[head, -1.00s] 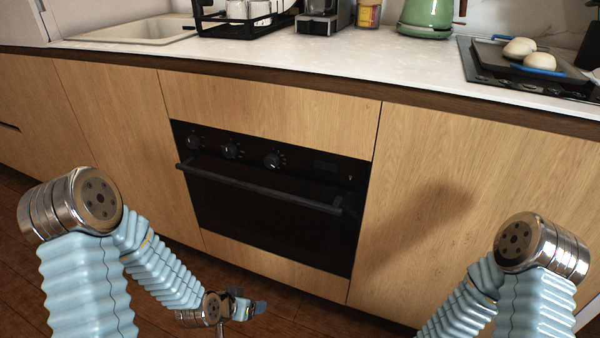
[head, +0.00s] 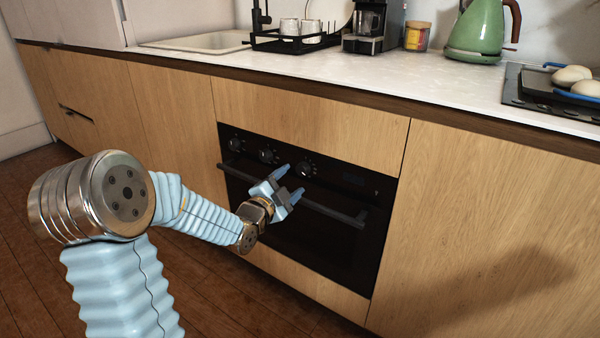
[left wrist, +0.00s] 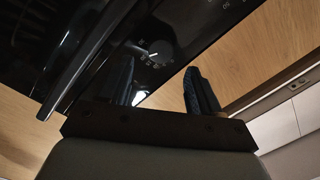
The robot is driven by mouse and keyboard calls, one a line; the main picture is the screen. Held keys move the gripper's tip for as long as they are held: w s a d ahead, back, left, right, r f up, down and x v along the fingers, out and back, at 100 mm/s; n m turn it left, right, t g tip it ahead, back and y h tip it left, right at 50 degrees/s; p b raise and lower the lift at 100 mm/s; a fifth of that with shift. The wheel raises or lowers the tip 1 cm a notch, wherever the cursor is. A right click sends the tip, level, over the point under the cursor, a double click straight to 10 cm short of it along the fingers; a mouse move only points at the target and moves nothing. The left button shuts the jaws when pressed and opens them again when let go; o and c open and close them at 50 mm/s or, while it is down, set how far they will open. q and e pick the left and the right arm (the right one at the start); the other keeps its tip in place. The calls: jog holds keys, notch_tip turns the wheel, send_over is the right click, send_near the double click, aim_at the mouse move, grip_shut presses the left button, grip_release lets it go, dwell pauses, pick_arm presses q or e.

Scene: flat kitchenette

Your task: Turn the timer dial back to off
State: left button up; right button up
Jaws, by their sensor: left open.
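The black oven (head: 320,240) has a control strip with three round dials: a left dial (head: 236,145), a middle dial (head: 268,156) and a right dial (head: 307,168). I cannot tell from the labels which is the timer. My left gripper (head: 289,183) is open and empty, in front of the oven near the handle bar (head: 335,213), its fingers toward the right dial. In the left wrist view one dial (left wrist: 157,52) with a pale pointer mark shows beyond the open fingers (left wrist: 162,82), apart from them. My right gripper is out of view.
The oven handle sticks out below the dials, close to my left gripper. Wooden cabinet fronts (head: 480,220) flank the oven. The counter (head: 400,80) above holds a green kettle (head: 478,32), a coffee maker (head: 372,25) and a dish rack (head: 290,40).

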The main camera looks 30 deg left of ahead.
aim_at(301, 171)
pick_arm(q)
jog(key=w, duration=0.5)
jog(key=shift+c, duration=0.3)
jog(key=c, duration=1)
